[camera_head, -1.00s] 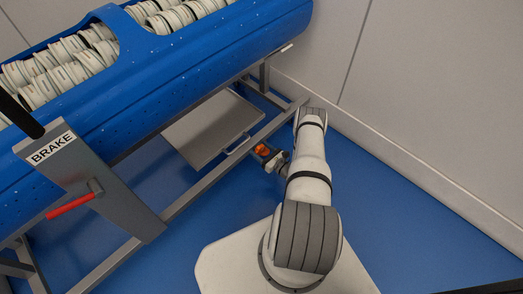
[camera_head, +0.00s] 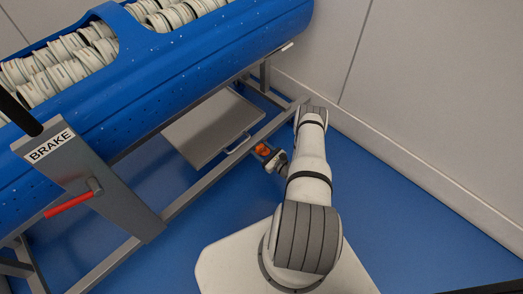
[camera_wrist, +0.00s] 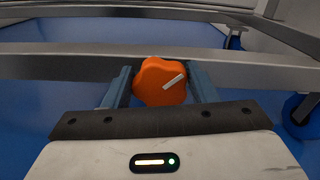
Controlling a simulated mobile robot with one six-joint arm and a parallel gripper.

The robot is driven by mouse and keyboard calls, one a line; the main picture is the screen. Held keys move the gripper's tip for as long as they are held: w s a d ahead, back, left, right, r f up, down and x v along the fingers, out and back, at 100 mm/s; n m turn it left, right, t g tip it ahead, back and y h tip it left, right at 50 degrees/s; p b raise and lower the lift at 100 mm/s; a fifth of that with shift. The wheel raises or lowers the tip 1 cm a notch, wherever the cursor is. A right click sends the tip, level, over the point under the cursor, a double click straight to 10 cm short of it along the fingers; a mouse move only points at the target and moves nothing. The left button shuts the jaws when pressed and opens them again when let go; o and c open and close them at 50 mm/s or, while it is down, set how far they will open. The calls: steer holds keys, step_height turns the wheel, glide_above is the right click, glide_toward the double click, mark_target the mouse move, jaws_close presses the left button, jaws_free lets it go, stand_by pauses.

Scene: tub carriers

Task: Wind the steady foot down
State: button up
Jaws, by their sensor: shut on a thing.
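The orange lobed hand knob (camera_wrist: 160,82) with a pale pointer line sits by the lower frame rail in the wrist view. My gripper (camera_wrist: 161,88) has its two blue-grey fingers on either side of the knob, shut on it. The pointer line slopes up to the right. In the head view the knob (camera_head: 263,150) shows as a small orange spot beside the rail, with my gripper (camera_head: 269,157) at it. The foot under the knob is hidden in both views.
A blue perforated tub (camera_head: 200,75) full of whitish ringed pieces rests on a grey metal frame (camera_head: 190,197). A post marked BRAKE (camera_head: 105,190) carries a red-gripped lever (camera_head: 68,205). A grey tray (camera_head: 210,125) lies under the tub. A wall stands at right.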

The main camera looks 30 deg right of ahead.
steer(key=n, duration=0.3)
steer(key=shift+a+f+n, duration=0.1)
steer(key=shift+n, duration=0.2)
steer(key=shift+s+a+n+b, duration=0.1)
steer(key=shift+n+b, duration=0.35)
steer(key=shift+n, duration=1.35)
steer(key=o, duration=1)
steer(key=p+v, duration=0.2)
steer(key=v, duration=0.5)
steer(key=shift+s, duration=0.35)
